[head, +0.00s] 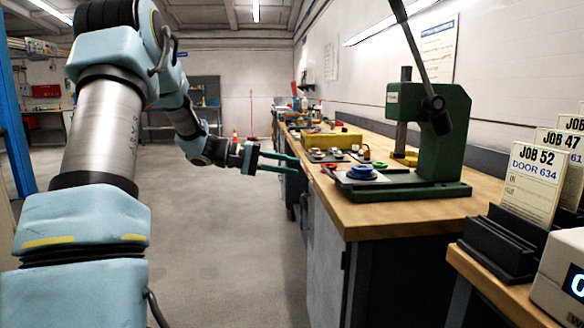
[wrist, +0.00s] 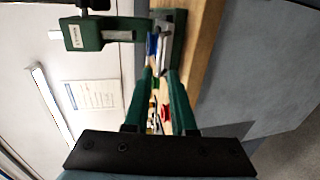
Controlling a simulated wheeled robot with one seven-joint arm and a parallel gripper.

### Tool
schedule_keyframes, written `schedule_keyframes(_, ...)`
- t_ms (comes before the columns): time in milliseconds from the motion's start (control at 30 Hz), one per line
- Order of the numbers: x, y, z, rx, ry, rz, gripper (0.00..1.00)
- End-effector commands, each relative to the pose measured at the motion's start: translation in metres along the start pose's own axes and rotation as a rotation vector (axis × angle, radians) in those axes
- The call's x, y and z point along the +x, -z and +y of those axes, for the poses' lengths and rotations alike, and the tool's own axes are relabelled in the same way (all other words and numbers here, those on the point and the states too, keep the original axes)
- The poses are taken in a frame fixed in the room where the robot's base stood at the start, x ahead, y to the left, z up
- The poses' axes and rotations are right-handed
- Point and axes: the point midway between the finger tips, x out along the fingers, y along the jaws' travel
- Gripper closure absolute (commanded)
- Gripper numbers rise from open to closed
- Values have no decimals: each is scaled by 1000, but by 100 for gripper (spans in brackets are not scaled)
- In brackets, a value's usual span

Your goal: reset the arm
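My arm reaches forward on the left of the head view, over the floor beside the workbench (head: 400,216). My gripper (head: 297,165) points right, toward the bench's left edge. Its two green fingers are apart, with nothing seen held between them. In the wrist view my gripper (wrist: 160,72) also shows its green fingers apart. That view is turned on its side. The bench top and a green press (wrist: 100,33) lie beyond the fingertips there. Whether the fingertips are over the bench edge or just short of it, I cannot tell.
A yellow bin (head: 332,139) and small parts lie further back. Job cards (head: 530,180) stand at the right. The grey floor (head: 215,230) is clear.

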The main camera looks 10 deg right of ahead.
Motion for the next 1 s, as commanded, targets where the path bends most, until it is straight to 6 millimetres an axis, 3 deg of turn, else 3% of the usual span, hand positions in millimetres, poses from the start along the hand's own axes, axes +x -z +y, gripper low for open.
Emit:
schedule_keyframes(167,0,-9,-3,-17,47,-8,76)
schedule_keyframes(300,-9,-53,-26,-89,292,-38,76)
schedule_keyframes(367,-24,-82,-42,-123,455,-44,76)
schedule_keyframes(500,-80,-151,-75,-151,843,-17,76)
schedule_keyframes(633,-137,-200,-87,-97,1117,38,76)
schedule_keyframes(800,-181,-234,-87,13,1302,101,76)
schedule_keyframes(1000,-195,-246,-88,72,1357,127,76)
